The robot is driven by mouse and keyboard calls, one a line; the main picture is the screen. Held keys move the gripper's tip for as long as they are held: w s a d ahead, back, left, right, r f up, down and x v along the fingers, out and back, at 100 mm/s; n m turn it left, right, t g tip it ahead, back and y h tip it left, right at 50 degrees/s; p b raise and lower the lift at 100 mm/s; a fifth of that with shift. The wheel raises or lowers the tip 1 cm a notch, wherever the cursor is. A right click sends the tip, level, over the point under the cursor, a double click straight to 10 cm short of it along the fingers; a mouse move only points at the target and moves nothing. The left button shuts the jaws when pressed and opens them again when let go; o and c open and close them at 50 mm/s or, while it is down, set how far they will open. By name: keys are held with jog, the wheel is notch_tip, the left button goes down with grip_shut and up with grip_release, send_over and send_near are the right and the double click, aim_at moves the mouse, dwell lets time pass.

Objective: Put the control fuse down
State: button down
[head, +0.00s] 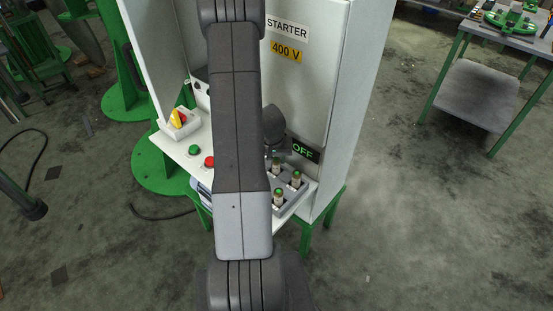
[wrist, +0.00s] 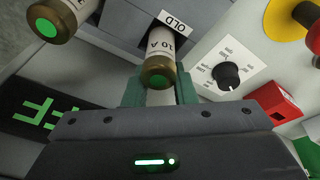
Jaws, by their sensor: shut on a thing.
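A pale cylindrical fuse (wrist: 161,48) with a brass cap and green end dot sits between the green fingers of my gripper (wrist: 158,90), which is shut on it. I take it to be the control fuse; its label is partly readable and ends in "0 A". Its far end is over or in a dark grey holder (wrist: 128,22) beside a label reading OLD (wrist: 176,22); I cannot tell whether it is seated. In the head view my arm hides most of the gripper and the held fuse.
Another fuse (wrist: 62,18) is close by at upper left in the wrist view. Several green-topped fuses stand in the grey tray (head: 291,206) on the cabinet shelf. A rotary knob (wrist: 229,76), a red block (wrist: 276,102) and the OFF display (head: 303,151) are near.

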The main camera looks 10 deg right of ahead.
jog(key=shift+f, duration=0.2)
jog(key=c, duration=1.2)
grip_release()
jog(key=shift+o, duration=0.2)
jog(key=shift+r, duration=0.1)
jog(key=shift+r+p, duration=0.3)
jog(key=shift+r, duration=0.2)
jog(key=p+v, duration=0.1)
jog(key=v, duration=1)
jog(key=shift+s, duration=0.15)
jog(key=shift+a+r, duration=0.1)
